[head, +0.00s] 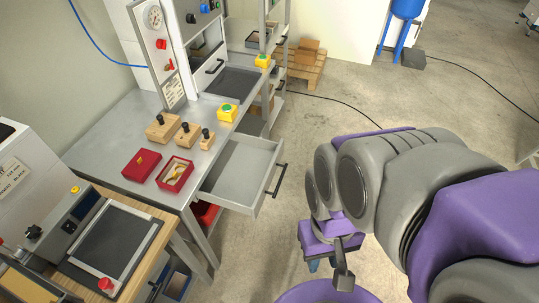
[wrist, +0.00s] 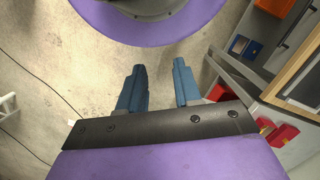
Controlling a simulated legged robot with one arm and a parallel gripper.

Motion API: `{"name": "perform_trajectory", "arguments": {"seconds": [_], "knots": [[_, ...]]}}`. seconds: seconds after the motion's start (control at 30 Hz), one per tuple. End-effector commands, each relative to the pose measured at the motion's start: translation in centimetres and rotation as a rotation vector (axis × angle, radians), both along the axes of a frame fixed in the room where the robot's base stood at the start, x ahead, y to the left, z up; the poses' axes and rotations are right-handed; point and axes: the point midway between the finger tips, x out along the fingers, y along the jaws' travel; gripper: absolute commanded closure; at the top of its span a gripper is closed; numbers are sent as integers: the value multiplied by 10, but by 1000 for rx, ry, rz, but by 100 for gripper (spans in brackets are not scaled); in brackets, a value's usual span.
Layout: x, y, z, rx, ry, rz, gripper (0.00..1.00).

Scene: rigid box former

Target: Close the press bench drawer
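The press bench (head: 115,130) stands at left centre in the head view, with a grey metal top. Its drawer (head: 232,178) is pulled out to the right, is empty inside, and has a dark bar handle (head: 277,181) on its front. My gripper (head: 318,265) is apart from the drawer, to the right of and below the handle in the picture, pointing down. In the wrist view my gripper's two blue fingers (wrist: 160,72) are spread with bare floor between them. I cannot clearly make out the drawer in the wrist view.
An open red box (head: 175,174), a closed red box (head: 141,165) and wooden blocks with black knobs (head: 187,134) sit on the bench top. A wooden-topped table (head: 160,225) stands at lower left. A cable (head: 340,97) crosses the floor.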

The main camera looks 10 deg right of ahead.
Motion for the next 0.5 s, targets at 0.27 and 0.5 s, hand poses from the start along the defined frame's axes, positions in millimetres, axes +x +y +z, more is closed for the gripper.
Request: {"name": "perform_trajectory", "arguments": {"seconds": [0.27,0.5], "knots": [[31,16,-6,79,38,-99,94],[93,37,-21,228,98,-310,100]]}}
